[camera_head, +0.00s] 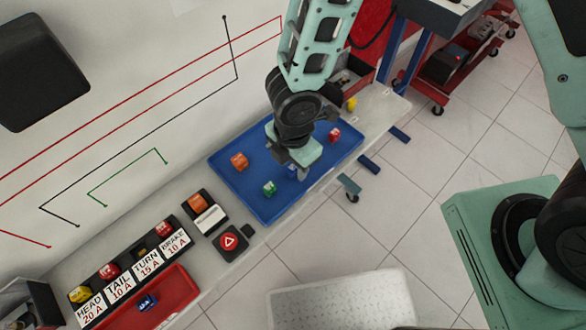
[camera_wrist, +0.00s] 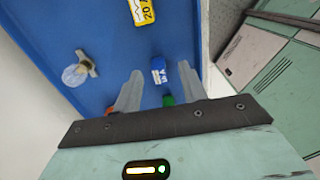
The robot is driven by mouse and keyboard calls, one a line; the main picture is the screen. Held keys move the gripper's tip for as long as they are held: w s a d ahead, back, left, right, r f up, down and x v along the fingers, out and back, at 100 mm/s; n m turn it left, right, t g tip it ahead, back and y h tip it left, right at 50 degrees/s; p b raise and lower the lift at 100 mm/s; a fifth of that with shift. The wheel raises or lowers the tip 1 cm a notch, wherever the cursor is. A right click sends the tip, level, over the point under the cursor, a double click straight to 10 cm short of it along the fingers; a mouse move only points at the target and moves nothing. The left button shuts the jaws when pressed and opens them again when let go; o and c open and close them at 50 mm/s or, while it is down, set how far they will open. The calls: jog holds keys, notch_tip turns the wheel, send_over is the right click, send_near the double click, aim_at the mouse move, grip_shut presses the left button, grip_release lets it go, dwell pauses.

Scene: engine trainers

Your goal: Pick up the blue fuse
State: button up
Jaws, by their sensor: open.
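The blue fuse (camera_wrist: 159,79), with a white label on its face, lies on the blue tray (camera_head: 229,165). In the wrist view it sits between the two fingers of my gripper (camera_wrist: 160,70), closer to the right finger. In the head view my gripper (camera_head: 301,168) is over the tray, and only a bit of the blue fuse (camera_head: 292,174) shows beside it. My gripper is open and holds nothing. Another blue fuse (camera_head: 147,302) lies in the red tray (camera_head: 178,291) at the lower left.
On the blue tray are an orange fuse (camera_head: 239,161), a green fuse (camera_head: 269,187) and a red fuse (camera_head: 334,135). The wrist view also shows a yellow fuse (camera_wrist: 143,10) and a bulb (camera_wrist: 76,74). A labelled fuse holder (camera_head: 135,268) and a red button (camera_head: 230,241) stand left.

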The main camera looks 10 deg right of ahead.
grip_shut()
jog(key=shift+r, duration=0.1)
